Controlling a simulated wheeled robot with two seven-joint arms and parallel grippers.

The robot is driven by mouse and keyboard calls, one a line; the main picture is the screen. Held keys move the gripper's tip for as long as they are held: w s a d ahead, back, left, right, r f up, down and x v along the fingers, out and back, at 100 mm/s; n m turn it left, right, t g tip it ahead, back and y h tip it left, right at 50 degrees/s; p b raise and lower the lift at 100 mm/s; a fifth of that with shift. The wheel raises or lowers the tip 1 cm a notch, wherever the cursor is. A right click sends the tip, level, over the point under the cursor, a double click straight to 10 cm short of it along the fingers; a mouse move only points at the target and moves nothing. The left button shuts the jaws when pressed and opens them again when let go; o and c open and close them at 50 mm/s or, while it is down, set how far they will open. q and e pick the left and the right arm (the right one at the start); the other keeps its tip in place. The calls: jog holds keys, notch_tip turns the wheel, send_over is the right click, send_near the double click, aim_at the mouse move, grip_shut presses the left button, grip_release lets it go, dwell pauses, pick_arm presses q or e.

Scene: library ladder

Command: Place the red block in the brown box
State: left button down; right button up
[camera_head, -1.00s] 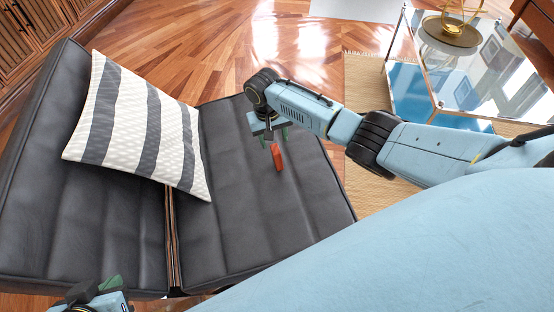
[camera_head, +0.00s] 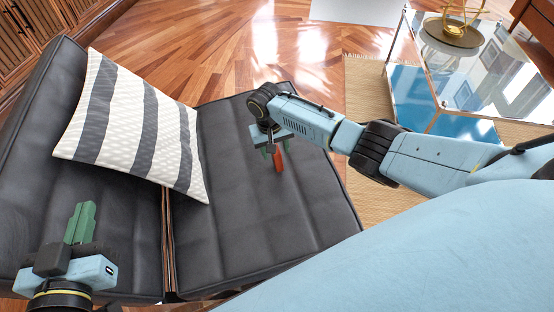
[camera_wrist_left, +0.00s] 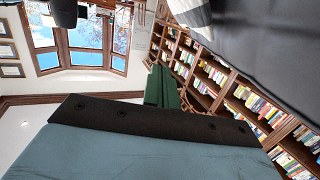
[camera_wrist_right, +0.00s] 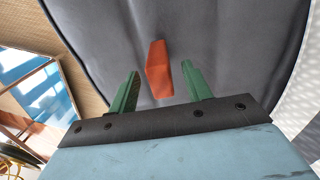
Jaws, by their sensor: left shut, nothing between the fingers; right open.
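The red block (camera_head: 278,163) stands out as an orange-red bar on the dark grey seat cushion (camera_head: 240,215). In the right wrist view the block (camera_wrist_right: 159,70) lies ahead of and between the green fingers, apart from both. My right gripper (camera_head: 276,149) is open above the block and hides part of it in the head view; its fingers also show in the right wrist view (camera_wrist_right: 161,88). My left gripper (camera_head: 81,222) is shut and empty at the lower left, over the seat's left part. Its closed green fingers fill the middle of the left wrist view (camera_wrist_left: 158,86). No brown box is clearly in view.
A striped pillow (camera_head: 132,122) lies on the left part of the seat. A glass-topped table (camera_head: 460,85) with a golden ornament (camera_head: 453,25) stands at the upper right on a woven rug (camera_head: 367,95). Bare wooden floor lies behind the seat.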

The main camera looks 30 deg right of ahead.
notch_tip(320, 180, down, 2)
jog(key=shift+s+d+f+b, duration=0.1)
jog(key=shift+b, duration=0.5)
pick_arm(q)
notch_tip(320, 180, up, 7)
jog(key=d+t+h, duration=0.1)
jog(key=t, duration=0.3)
jog(key=shift+s+f, duration=0.2)
jog(key=shift+s, duration=0.05)
pick_arm(e)
jog(key=shift+f, duration=0.1)
grip_shut()
pick_arm(q)
jog(key=shift+w+f, duration=0.1)
